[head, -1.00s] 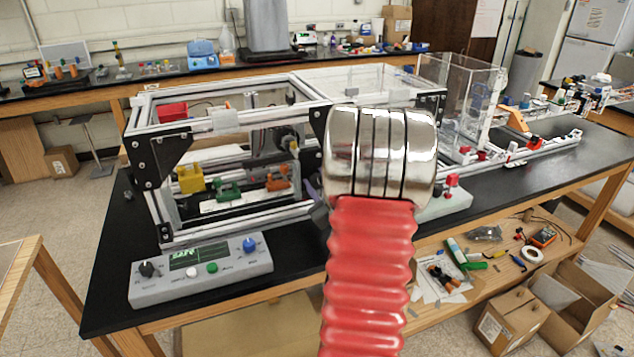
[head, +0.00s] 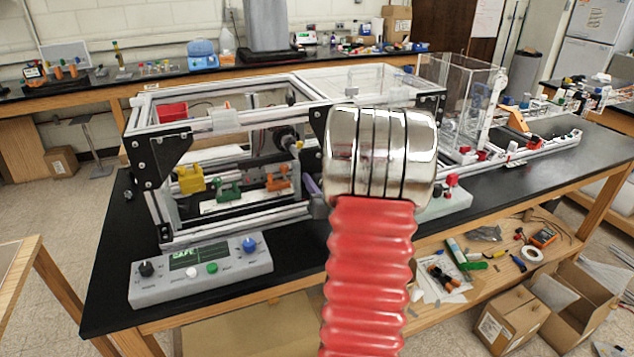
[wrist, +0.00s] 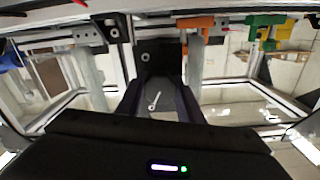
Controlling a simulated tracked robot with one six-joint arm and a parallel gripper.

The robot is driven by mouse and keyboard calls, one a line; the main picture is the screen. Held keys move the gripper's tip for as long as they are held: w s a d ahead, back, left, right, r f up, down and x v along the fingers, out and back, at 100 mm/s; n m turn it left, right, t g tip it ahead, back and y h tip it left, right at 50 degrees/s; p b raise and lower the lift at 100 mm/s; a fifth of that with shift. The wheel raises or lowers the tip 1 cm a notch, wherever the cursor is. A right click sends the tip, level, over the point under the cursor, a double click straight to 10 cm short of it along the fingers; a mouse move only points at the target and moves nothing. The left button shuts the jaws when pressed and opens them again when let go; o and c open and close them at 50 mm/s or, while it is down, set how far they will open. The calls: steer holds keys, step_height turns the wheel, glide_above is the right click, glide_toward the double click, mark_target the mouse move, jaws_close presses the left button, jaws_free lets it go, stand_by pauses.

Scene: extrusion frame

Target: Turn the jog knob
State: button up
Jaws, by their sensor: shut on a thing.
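A grey control box (head: 202,272) stands on the bench at the lower left in the head view. I cannot tell whether this piece is a knob. In the head view my red and silver arm hides much of the middle.
An aluminium extrusion frame (head: 198,236) stands behind the control box. Inside are yellow (head: 190,180), green (head: 228,191) and orange (head: 277,181) parts. A clear box (head: 462,92) stands to the right. The bench's front left corner is bare.

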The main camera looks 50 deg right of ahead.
steer(key=shift+a+f, duration=0.15)
steer(key=shift+f, duration=0.05)
steer(key=o, duration=1)
steer(key=shift+r, duration=0.1)
steer(key=shift+o, duration=0.3)
steer(key=shift+r, duration=0.15)
steer(key=v, duration=1.3)
steer(key=shift+s, duration=0.35)
steer(key=shift+w+a, duration=0.1)
